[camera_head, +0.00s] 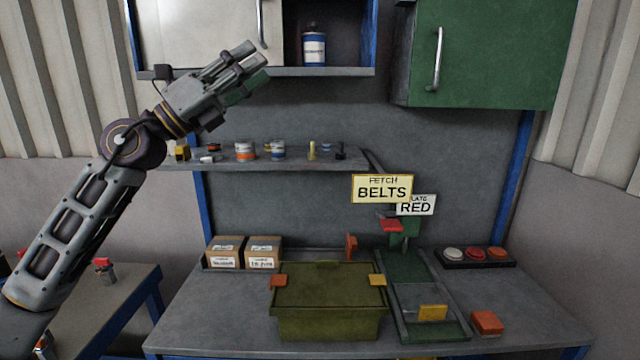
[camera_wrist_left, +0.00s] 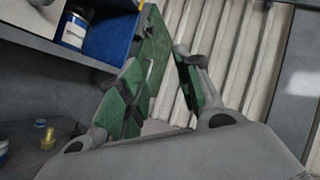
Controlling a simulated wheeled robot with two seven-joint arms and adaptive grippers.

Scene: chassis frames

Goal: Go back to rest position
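My left gripper (camera_head: 256,64) is raised in front of the upper cabinets, its arm coming up from the lower left. It points up and right, and its fingers overlap the lower edge of the white cabinet (camera_head: 195,28) in the picture. In the left wrist view its green-padded fingers (camera_wrist_left: 168,66) stand apart with nothing between them. My right gripper is in neither view.
A shelf (camera_head: 290,158) with small containers lies below the gripper. A bottle (camera_head: 314,48) stands in the open compartment beside it; a green cabinet (camera_head: 485,50) hangs right. The workbench (camera_head: 215,310) holds an olive bin (camera_head: 330,300), two cardboard boxes (camera_head: 225,252) and buttons (camera_head: 475,254).

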